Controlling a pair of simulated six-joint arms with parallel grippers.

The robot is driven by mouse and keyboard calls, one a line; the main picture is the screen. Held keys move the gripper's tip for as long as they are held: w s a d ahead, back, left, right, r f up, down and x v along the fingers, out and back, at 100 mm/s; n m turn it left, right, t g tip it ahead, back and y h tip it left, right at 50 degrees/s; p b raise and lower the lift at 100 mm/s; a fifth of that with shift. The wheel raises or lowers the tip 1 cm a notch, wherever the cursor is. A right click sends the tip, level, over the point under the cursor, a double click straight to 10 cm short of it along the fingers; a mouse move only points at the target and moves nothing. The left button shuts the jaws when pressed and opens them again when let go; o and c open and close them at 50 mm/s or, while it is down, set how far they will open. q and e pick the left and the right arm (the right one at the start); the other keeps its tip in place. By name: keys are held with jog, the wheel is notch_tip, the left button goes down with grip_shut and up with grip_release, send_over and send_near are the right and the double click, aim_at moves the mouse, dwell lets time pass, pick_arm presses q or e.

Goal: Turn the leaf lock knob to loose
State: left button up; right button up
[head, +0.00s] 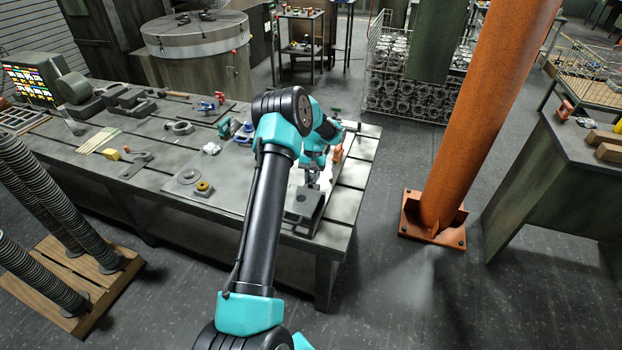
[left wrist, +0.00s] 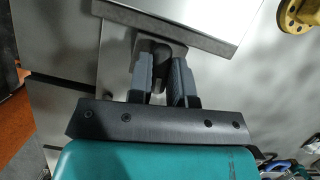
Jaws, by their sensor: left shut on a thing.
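My left gripper (head: 312,180) is at the right end of the long workbench, just behind a grey block-shaped fixture (head: 304,203). In the left wrist view its two grey fingers (left wrist: 163,70) are closed on a small dark knob (left wrist: 160,54), seen in part between them. The knob sits right at the edge of the fixture (left wrist: 205,12). The fingers hide much of the knob, and its turn position cannot be read. In the head view the knob is too small to make out. My right gripper is in neither view.
The brass part (left wrist: 298,14) also shows in the left wrist view. An orange column (head: 480,110) stands right of the bench, with clear floor between.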

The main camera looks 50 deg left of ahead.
pick_arm(q)
grip_shut()
jog(key=shift+n, duration=0.4)
jog(key=n+t+h, duration=0.1)
jog(key=n, duration=0.1)
jog(key=shift+s+n, duration=0.1)
jog(key=shift+n, duration=0.3)
jog(key=n+t, duration=0.1)
jog(key=n, duration=0.2)
jog(key=shift+a+n+h, duration=0.1)
jog(key=shift+n+h, duration=0.2)
jog(key=n+t, duration=0.2)
jog(key=n, duration=0.2)
jog(key=shift+s, duration=0.1)
jog(key=shift+n+t, duration=0.6)
jog(key=shift+n, duration=1.3)
